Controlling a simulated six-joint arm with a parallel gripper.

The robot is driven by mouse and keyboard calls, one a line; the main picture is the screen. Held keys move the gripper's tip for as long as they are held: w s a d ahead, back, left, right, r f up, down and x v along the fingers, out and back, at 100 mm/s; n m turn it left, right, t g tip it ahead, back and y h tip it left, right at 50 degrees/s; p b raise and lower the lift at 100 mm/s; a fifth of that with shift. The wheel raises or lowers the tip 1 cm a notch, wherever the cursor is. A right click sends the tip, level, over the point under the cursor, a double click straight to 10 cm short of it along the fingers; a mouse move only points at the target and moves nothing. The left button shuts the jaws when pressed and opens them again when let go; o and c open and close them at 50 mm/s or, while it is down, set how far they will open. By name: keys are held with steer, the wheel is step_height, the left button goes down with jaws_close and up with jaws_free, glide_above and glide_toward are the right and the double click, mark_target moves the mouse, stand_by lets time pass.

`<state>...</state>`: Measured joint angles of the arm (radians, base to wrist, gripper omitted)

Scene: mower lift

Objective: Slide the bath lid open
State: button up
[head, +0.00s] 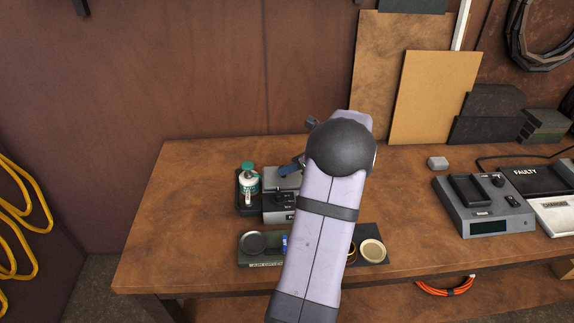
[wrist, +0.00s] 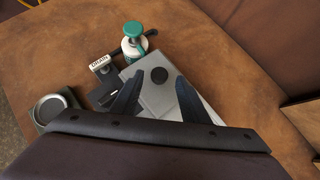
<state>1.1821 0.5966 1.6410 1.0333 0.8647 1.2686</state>
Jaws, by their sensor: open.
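The bath is a grey box (head: 282,215) on the bench, partly hidden behind my arm in the head view. Its flat grey lid (wrist: 152,97) with a round black knob (wrist: 159,75) shows in the wrist view. The lid looks to be over the box, though its edges are partly hidden. My gripper (wrist: 159,76) is open, its two dark fingers on either side of the knob with gaps showing. I cannot tell how high the fingertips are above the lid. In the head view a dark blue finger (head: 291,169) shows at the bath's back right.
A white bottle with a green top (head: 248,180) stands in a dark holder left of the bath. At right are a grey device (head: 484,212) and a black "FAULTY" tray (head: 537,177). Bench behind the bath is clear.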

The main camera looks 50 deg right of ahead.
steer(key=shift+x, duration=1.65)
jaws_close()
steer(key=s+d+p, duration=0.2)
steer(key=s+d, duration=0.5)
steer(key=shift+p, duration=0.35)
jaws_free()
